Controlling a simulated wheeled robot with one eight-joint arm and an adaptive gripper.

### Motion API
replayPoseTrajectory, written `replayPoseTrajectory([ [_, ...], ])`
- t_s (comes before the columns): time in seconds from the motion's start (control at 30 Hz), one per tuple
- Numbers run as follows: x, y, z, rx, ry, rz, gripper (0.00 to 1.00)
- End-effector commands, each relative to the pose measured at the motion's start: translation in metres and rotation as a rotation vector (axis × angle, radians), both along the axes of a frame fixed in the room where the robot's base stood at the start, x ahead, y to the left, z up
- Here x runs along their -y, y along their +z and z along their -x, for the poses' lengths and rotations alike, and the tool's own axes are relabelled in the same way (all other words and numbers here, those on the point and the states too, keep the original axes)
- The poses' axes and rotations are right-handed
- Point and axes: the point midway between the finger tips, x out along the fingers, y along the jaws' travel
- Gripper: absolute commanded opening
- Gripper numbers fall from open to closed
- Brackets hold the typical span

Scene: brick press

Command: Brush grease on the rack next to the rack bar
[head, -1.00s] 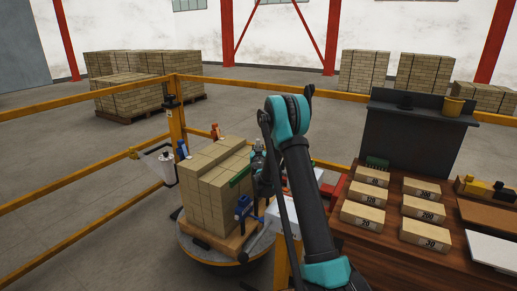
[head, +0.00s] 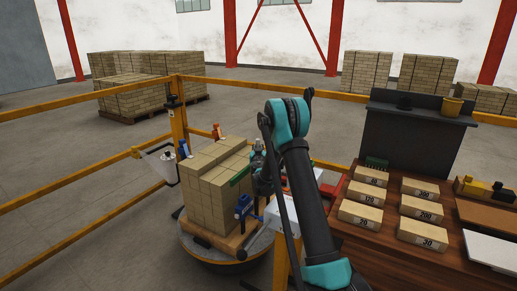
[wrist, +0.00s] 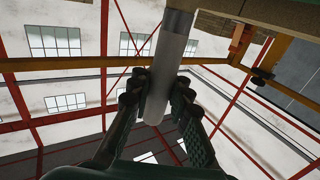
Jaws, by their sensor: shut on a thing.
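My gripper (wrist: 155,98) is shut on a pale grey round bar or handle (wrist: 172,55) with a darker band at its upper part. I cannot tell from the pictures whether it is the rack bar or a brush handle. In the head view, my gripper is beside the right side of the brick stack, largely hidden by my own arm. A grey rod (head: 256,238) lies slanted at the front right of the stack's board. A blue clamp-like part (head: 243,207) stands near it. No rack or grease is clearly made out.
The brick stack (head: 208,205) stands on a round turntable (head: 215,260). Yellow rails (head: 80,228) run behind and left. A wooden table (head: 380,250) at the right holds several labelled bricks (head: 428,212), with a dark panel (head: 412,135) behind. Brick pallets (head: 140,80) stand far back.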

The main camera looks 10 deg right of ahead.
Motion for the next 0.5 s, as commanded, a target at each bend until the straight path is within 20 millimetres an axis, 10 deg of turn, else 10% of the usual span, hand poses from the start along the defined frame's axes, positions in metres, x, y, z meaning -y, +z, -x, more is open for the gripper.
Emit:
replayPoseTrajectory([
  [0.5, -0.002, 0.05, 0.001, 0.0, -0.003, 0.0, 0.0],
])
